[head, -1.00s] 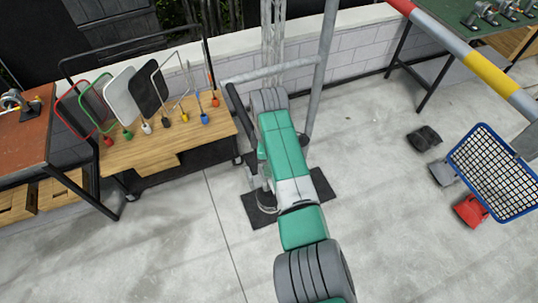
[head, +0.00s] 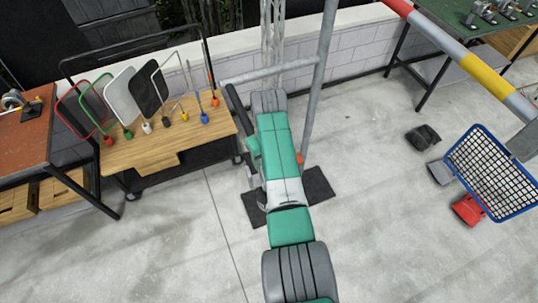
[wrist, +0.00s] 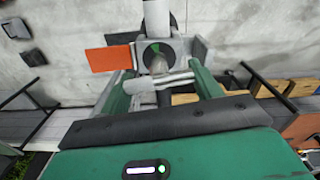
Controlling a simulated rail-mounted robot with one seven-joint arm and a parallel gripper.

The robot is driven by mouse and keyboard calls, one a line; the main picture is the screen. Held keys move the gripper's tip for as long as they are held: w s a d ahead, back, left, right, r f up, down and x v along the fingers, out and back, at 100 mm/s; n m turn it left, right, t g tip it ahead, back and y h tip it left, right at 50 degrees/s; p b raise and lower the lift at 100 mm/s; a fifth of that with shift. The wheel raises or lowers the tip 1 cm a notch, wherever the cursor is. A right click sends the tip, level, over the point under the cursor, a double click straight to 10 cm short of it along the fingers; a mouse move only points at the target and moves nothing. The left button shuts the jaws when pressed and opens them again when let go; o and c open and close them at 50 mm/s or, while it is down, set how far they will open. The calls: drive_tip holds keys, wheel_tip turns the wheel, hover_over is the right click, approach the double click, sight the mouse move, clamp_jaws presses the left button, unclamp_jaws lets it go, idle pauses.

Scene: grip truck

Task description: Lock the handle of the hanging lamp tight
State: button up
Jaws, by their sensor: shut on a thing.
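In the wrist view my gripper (wrist: 159,79) has green fingers and is shut on a small grey handle (wrist: 158,66). The handle sits in front of a round dark-and-green disc on the lamp's grey mount, below a pale pipe (wrist: 157,15). The hanging lamp's orange flap (wrist: 110,58) shows left of the mount. In the head view my green and grey arm hides my gripper, the handle and most of the lamp. Only a small orange part (head: 300,159) shows at the arm's right edge. How far the handle is turned cannot be told.
A wooden cart (head: 160,150) with coloured framed flags stands at the left. A grey upright pipe (head: 318,80) rises close right of my arm. A red lamp (head: 467,209) with a blue-framed grid (head: 490,172) hangs at the right. Bare floor lies between.

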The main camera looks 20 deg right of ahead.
drive_tip(key=m, duration=0.8)
drive_tip(key=shift+d+m, duration=0.15)
drive_tip(key=shift+m, duration=0.15)
drive_tip(key=m, duration=0.4)
drive_tip(key=shift+m, duration=0.3)
drive_tip(key=shift+s+d+m, duration=0.1)
drive_tip(key=shift+m, duration=2.1)
drive_tip(key=o, duration=1)
wheel_tip(320, 180, up, 8)
drive_tip(key=shift+f+b, duration=0.1)
drive_tip(key=shift+b, duration=0.3)
